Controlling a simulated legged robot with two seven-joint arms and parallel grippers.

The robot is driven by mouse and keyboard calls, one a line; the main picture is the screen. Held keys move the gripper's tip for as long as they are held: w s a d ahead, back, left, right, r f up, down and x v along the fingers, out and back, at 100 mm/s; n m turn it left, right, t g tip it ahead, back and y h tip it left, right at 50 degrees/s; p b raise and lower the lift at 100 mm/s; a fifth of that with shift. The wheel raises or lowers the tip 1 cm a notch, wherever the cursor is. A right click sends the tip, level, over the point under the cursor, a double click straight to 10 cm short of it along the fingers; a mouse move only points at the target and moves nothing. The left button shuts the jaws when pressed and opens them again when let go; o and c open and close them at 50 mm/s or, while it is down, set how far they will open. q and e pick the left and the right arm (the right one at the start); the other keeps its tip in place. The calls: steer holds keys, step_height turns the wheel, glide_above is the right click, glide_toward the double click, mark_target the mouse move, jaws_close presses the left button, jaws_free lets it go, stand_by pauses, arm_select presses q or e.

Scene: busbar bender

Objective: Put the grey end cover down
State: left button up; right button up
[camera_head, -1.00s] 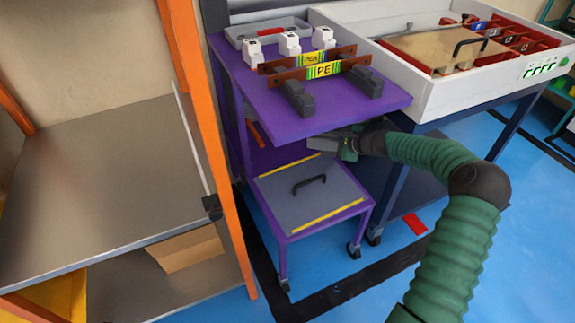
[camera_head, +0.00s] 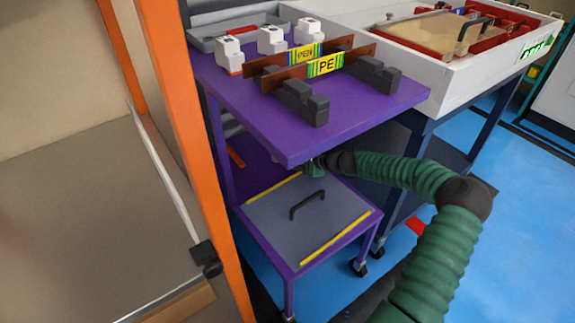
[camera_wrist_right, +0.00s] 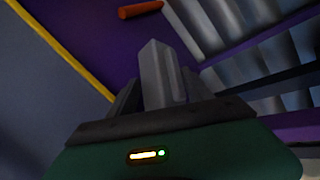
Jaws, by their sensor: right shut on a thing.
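My right gripper (camera_wrist_right: 126,97) is under the purple cart's top, over the back of its lower level. In the head view, only a bit of its green body (camera_head: 316,169) shows below the top's edge. It is shut on a grey piece (camera_wrist_right: 158,75), which I take to be the grey end cover. The wrist view is dark, and I cannot clearly tell where the fingers end and the cover begins. The cover is hidden in the head view. My left gripper is not in view.
A grey panel (camera_head: 270,222) with a black handle (camera_head: 307,204) and yellow edge strips lies on the cart's lower level. The purple top (camera_head: 245,100) overhangs it, carrying busbars (camera_head: 292,69) on black blocks. An orange-posted rack (camera_head: 190,140) stands left.

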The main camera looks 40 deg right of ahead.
steer(key=shift+w+f, duration=0.1)
steer(key=shift+f, duration=0.5)
steer(key=shift+r, duration=0.25)
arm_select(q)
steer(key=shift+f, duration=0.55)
arm_select(e)
steer(key=shift+f, duration=0.5)
steer(key=shift+a, duration=0.1)
